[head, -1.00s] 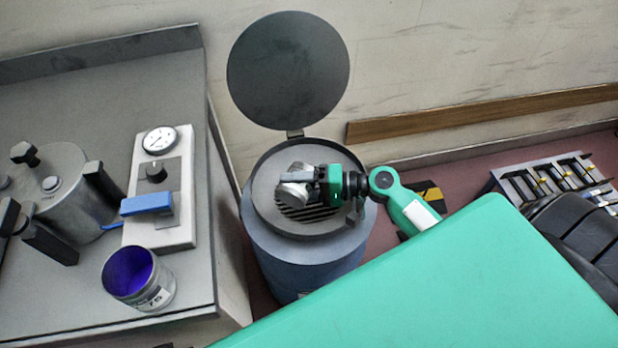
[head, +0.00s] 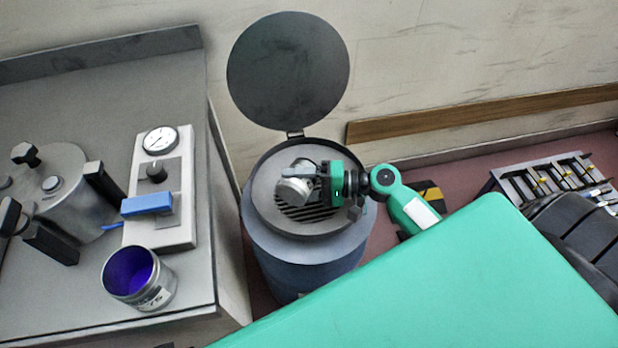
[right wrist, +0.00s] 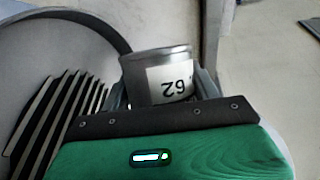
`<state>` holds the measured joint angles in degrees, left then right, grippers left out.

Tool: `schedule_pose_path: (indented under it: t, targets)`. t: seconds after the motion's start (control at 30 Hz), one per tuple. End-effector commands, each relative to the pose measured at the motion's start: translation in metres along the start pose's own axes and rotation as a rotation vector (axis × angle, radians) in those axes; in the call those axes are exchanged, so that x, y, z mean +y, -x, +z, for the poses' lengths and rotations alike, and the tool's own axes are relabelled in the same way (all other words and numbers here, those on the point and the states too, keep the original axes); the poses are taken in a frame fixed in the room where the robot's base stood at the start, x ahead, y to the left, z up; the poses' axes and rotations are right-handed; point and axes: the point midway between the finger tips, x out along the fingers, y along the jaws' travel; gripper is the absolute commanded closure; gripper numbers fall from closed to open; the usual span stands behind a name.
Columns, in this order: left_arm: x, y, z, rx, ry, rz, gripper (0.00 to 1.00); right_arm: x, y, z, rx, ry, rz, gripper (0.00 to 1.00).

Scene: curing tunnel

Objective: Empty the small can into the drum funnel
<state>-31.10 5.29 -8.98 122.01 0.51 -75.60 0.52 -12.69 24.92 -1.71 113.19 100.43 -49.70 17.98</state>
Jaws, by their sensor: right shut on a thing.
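My right gripper (head: 308,184) is shut on the small metal can (head: 291,191), over the left-middle part of the drum funnel (head: 262,205). The funnel is a round dark dish with a slotted grate on a blue-grey drum (head: 300,268). The can looks tilted over in the head view. Its mouth and contents are hidden. In the right wrist view the can (right wrist: 135,75) sits between my fingers (right wrist: 205,85), its white label reading 62 upside down. The grate slats (right wrist: 60,125) show at the left. No poured material is visible. My left gripper is out of view.
The drum's round lid (head: 288,70) stands open behind the funnel. On the grey bench (head: 60,310) at left are an open can with purple inside (head: 160,287), a gauge panel (head: 180,225) and a metal pot (head: 75,205). A rack (head: 555,175) stands at right.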

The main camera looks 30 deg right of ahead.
Motion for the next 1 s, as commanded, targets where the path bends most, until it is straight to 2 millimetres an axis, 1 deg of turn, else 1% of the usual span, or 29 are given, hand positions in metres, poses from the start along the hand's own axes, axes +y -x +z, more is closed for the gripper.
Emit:
schedule_pose_path:
  t: [1.0]
  targets:
    - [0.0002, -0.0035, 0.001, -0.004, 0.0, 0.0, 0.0, -0.0056, 0.0024, -0.0044, -0.012, -0.111, -0.047, 0.65]
